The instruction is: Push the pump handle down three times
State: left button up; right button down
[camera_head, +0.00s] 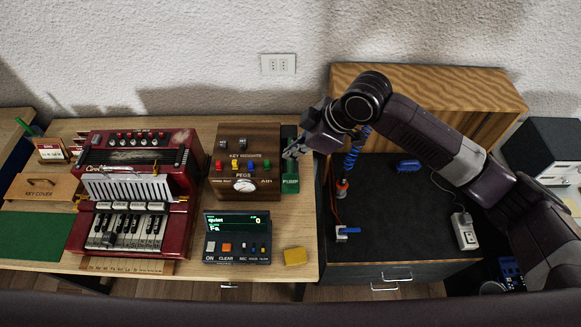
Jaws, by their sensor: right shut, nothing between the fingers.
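The pump (290,184) is a narrow dark green unit labelled PUMP, at the right side of the brown wooden box, near the table's right edge. My right gripper (290,155) is at the pump's upper part, with its arm coming in from the right. Its fingers are shut and empty. The fingers cover part of the pump, so the handle is hard to make out, and I cannot tell whether they touch it. My left gripper is not in view.
The brown box (225,191) with coloured pegs and a dial stands left of the pump. A red accordion-like keyboard (132,210) is farther left. A display unit (237,246) and a yellow block (295,256) are in front. A dark cabinet (400,220) stands right.

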jog(key=r+p, duration=0.1)
jog(key=w+r, duration=0.1)
jog(key=shift+r+p, duration=0.35)
jog(key=shift+d+f, duration=0.1)
dwell(0.6)
